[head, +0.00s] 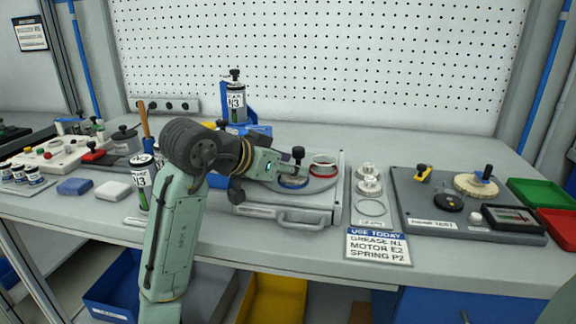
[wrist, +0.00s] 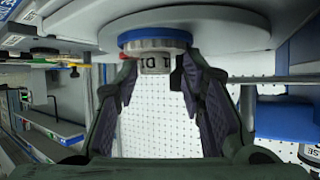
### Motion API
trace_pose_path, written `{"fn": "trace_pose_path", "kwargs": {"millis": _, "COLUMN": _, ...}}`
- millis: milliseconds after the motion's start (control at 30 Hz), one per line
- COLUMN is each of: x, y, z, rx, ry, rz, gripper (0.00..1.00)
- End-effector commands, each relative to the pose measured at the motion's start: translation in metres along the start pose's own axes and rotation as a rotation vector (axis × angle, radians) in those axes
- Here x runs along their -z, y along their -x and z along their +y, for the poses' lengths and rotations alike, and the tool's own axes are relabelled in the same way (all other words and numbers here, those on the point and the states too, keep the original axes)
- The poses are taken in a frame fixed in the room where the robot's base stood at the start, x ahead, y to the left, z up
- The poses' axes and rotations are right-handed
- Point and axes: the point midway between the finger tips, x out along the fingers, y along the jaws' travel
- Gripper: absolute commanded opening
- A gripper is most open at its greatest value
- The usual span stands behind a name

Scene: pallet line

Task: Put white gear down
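Smaller white gear-like parts (head: 368,186) stand in a narrow grey tray (head: 372,219) left of that board. My gripper (head: 286,170) is over the grey round plate (head: 326,185), away from these gears. No gear shows between the fingers.
A red-ringed jar (head: 323,166) stands on the round plate close to my gripper. A tall labelled bottle (head: 235,100) stands in a blue holder behind. Green (head: 540,192) and red (head: 560,226) bins are at far right.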

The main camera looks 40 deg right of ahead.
Motion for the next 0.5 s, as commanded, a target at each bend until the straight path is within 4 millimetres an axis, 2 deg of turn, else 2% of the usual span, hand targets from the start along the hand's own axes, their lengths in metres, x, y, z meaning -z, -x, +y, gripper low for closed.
{"fn": "trace_pose_path", "kwargs": {"millis": 167, "x": 0.0, "y": 0.001, "z": -0.003, "rx": 0.004, "ry": 0.004, "rz": -0.001, "gripper": 0.4}}
{"fn": "trace_pose_path", "kwargs": {"millis": 333, "x": 0.013, "y": 0.01, "z": -0.004, "rx": 0.007, "ry": 0.004, "rz": 0.0, "gripper": 0.4}}
{"fn": "trace_pose_path", "kwargs": {"millis": 500, "x": 0.01, "y": 0.045, "z": -0.003, "rx": 0.008, "ry": 0.002, "rz": 0.001, "gripper": 0.4}}
